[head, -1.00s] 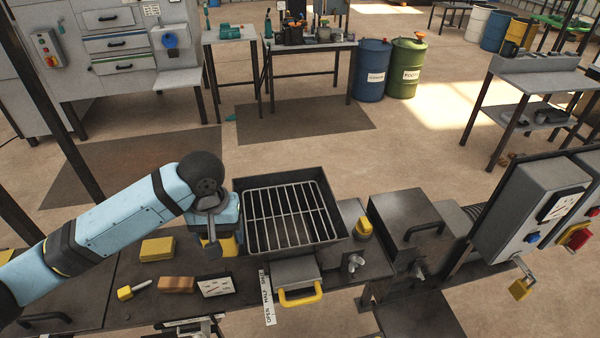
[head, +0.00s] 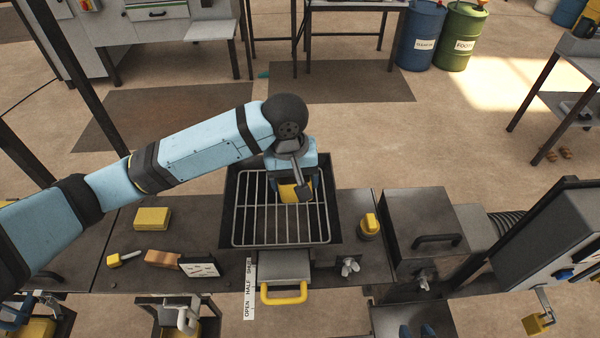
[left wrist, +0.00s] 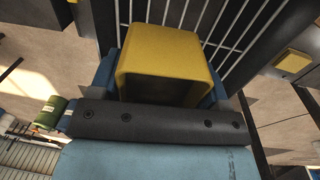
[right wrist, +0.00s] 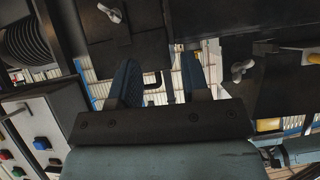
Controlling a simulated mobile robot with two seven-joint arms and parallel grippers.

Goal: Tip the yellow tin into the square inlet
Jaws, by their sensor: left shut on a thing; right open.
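My left gripper (head: 292,188) is shut on the yellow tin (head: 288,193) and holds it over the back part of the square inlet. In the left wrist view the tin (left wrist: 165,50) sits between the blue fingers, with the grid behind it. I cannot tell how far it is tilted or what is in it. The square inlet (head: 239,232) is a dark box with a metal bar grid (head: 282,222) across it. My right gripper (right wrist: 160,85) is open and empty; its blue fingertips show at the bottom of the head view (head: 417,330).
A drawer-like part with a yellow handle (head: 284,296) is in front of the inlet. A yellow block (head: 152,218), a brown block (head: 162,258) and a small card (head: 200,267) lie on the bench left of it. A yellow-topped knob (head: 370,224) and a dark box (head: 420,215) stand to the right.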

